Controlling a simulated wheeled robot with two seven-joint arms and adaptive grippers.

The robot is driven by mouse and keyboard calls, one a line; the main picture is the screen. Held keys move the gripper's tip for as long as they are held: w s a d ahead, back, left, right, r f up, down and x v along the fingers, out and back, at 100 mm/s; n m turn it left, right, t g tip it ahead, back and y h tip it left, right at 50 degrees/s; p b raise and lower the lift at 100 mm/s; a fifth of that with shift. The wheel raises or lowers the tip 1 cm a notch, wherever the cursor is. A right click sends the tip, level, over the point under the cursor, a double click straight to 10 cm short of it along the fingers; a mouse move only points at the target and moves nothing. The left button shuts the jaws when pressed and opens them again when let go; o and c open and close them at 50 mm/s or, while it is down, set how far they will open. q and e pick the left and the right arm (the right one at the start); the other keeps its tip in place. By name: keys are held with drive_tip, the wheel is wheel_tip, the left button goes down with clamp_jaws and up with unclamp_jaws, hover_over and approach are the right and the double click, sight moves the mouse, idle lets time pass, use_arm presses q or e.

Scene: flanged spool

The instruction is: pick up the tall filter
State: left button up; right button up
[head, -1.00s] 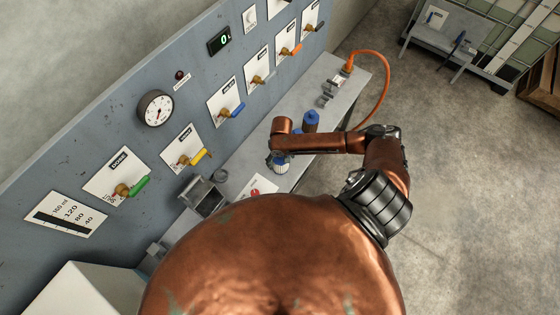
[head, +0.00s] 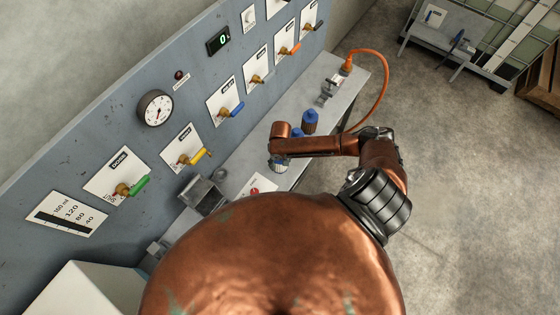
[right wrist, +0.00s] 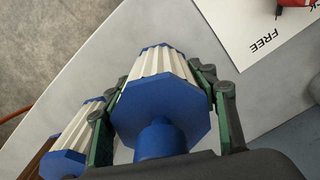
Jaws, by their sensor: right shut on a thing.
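In the right wrist view, my right gripper (right wrist: 160,112) has its green fingers on both sides of a filter (right wrist: 158,95) with a blue cap and a white pleated body. The gripper is shut on it. I cannot tell whether its far end touches the bench. A second blue-and-white filter (right wrist: 72,140) stands just left of the gripper, partly behind a finger. In the head view, the held filter (head: 277,165) shows below my right wrist. Another blue-topped filter (head: 310,122) stands beyond the arm, and a blue top (head: 297,132) shows beside it. My left gripper is out of view.
The narrow grey bench (head: 345,98) runs along the control panel (head: 215,150). An orange hose (head: 386,85) loops off the far end.

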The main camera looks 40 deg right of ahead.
drive_tip(key=c, duration=0.5)
drive_tip(key=shift+r, duration=0.15)
